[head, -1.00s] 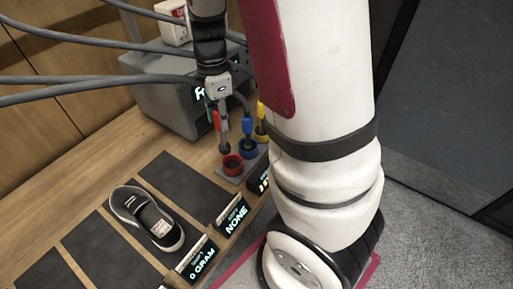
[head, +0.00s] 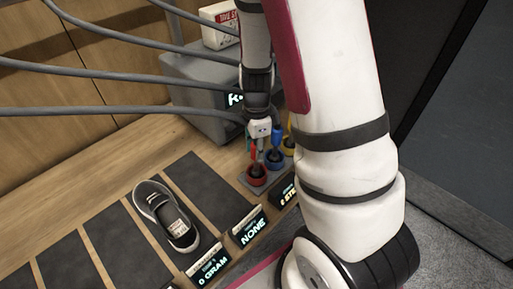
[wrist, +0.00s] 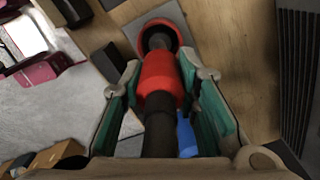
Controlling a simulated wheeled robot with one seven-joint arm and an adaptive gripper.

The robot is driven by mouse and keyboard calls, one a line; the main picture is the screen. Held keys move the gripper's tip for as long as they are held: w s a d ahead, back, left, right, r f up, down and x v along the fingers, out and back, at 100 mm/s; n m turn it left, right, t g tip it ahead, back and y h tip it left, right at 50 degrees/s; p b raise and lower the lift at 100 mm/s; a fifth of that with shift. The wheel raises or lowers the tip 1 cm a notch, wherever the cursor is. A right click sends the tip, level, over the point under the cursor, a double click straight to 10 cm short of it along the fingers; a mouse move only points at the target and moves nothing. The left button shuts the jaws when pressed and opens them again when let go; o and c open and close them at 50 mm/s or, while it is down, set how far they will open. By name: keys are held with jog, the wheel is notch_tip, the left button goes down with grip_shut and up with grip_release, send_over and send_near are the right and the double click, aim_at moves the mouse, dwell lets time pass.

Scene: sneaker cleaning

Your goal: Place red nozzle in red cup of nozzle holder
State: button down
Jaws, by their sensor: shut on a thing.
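My gripper (wrist: 162,95) is shut on the red nozzle (wrist: 160,80), with its green pads on both sides of the red collar. In the head view the red nozzle (head: 253,150) points down below my gripper (head: 259,142). The red cup (head: 256,177) stands on the grey nozzle holder (head: 266,187). The nozzle's dark tip overlaps the opening of the red cup (wrist: 159,24) in the wrist view and looks to be within its rim; how deep it sits I cannot tell.
The blue cup (head: 276,163) with the blue nozzle (head: 275,137) stands right behind the red cup, and a yellow nozzle (head: 289,143) is beyond it. A grey machine (head: 190,75) with several hoses is behind. A sneaker (head: 165,215) lies on a dark mat at left.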

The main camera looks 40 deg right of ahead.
jog(key=c, duration=1.2)
grip_release()
jog(key=shift+f, duration=0.1)
notch_tip(320, 180, up, 12)
jog(key=shift+r, duration=0.2)
jog(key=shift+s+a+r+n+t, duration=0.95)
jog(key=shift+s+a+r+n, duration=1.15)
jog(key=shift+r+n, duration=1.15)
jog(key=shift+s+a+r+n+t, duration=0.9)
jog(key=shift+s+a+r+n, duration=0.65)
jog(key=shift+s+r+n, duration=1.7)
jog(key=shift+s+a+r+n+t, duration=0.95)
jog(key=shift+s+a+r+n, duration=1.1)
jog(key=shift+n, duration=2.05)
